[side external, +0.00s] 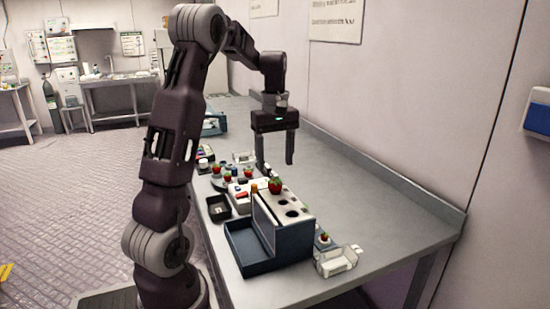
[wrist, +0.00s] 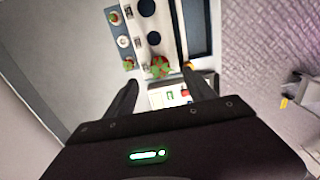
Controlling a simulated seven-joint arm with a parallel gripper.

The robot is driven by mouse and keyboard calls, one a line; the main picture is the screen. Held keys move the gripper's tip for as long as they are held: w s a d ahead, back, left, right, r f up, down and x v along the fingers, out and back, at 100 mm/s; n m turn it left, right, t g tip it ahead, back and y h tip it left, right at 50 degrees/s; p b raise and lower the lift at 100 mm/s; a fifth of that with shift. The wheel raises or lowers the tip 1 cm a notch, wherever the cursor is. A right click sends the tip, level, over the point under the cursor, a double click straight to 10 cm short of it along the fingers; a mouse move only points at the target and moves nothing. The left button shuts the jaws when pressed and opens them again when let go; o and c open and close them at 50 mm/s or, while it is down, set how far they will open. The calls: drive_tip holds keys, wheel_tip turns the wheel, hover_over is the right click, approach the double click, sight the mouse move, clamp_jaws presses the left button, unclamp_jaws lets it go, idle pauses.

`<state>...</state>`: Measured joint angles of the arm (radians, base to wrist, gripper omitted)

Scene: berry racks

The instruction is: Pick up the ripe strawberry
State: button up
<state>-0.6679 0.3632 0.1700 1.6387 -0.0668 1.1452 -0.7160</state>
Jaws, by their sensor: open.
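Several other red and dark berries (side external: 227,178) stand farther back on the bench.
A blue open tray (side external: 237,249) adjoins the rack. A clear box (side external: 336,262) stands at the bench's front. A small black tray (side external: 218,209) is on the left. More berries (wrist: 114,17) sit on a grey strip beside the rack. The bench's right side is clear up to the wall.

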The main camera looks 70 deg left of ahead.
sight(275, 181)
drive_tip(key=shift+c, duration=0.6)
drive_tip(key=shift+w+f, duration=0.25)
drive_tip(key=shift+w, duration=0.05)
drive_tip(key=f, duration=0.7)
drive_tip(key=shift+s, duration=0.3)
drive_tip(key=c, duration=0.6)
